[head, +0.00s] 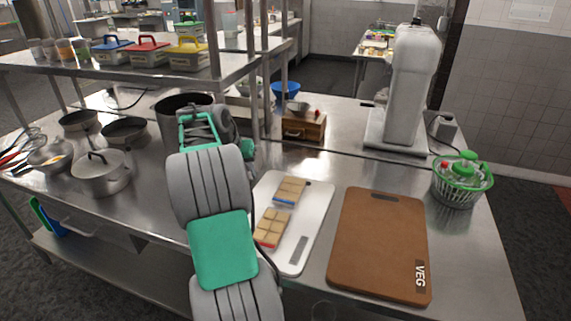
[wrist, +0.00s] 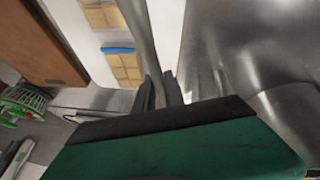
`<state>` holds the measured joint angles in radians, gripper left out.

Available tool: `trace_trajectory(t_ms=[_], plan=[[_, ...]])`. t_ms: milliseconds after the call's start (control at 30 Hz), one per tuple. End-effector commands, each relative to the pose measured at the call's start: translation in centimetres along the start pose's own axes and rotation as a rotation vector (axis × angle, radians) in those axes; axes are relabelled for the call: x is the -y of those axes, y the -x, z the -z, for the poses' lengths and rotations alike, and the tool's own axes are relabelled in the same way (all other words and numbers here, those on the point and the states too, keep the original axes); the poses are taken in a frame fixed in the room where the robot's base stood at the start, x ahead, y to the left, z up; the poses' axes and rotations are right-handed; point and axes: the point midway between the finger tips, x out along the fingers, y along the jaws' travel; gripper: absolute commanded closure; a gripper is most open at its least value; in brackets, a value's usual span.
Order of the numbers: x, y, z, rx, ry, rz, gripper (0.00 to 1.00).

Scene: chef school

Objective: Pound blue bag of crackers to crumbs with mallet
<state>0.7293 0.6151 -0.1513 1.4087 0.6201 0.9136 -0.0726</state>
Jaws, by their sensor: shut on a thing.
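The blue bag of crackers (head: 289,190) lies flat on a white cutting board (head: 313,217), with a blue strip along its near edge. It also shows in the wrist view (wrist: 124,68), just left of my fingers. A similar bag with a red strip (head: 272,228) lies on the same board, nearer to me. My gripper (wrist: 160,92) is shut on a long grey piece (wrist: 140,30), which looks like the mallet's handle. The mallet's head cannot be made out. In the head view my arm hides the fingertips and what they hold.
A brown VEG board (head: 380,240) lies right of the white board. A green salad spinner (head: 461,183), a white stand mixer (head: 402,95) and a wooden box (head: 303,127) stand around. Pots (head: 101,172) crowd the left. A shelf (head: 220,75) overhangs the back left.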

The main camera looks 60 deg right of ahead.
Motion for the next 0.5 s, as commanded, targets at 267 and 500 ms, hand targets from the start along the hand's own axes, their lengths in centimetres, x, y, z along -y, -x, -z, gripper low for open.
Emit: trace_trajectory(t_ms=[267,500], plan=[[-10.1,-5.3,4.3,0.045,-0.205,-0.077,1.0],[-10.7,-7.4,3.8,0.05,-0.223,-0.084,1.0]])
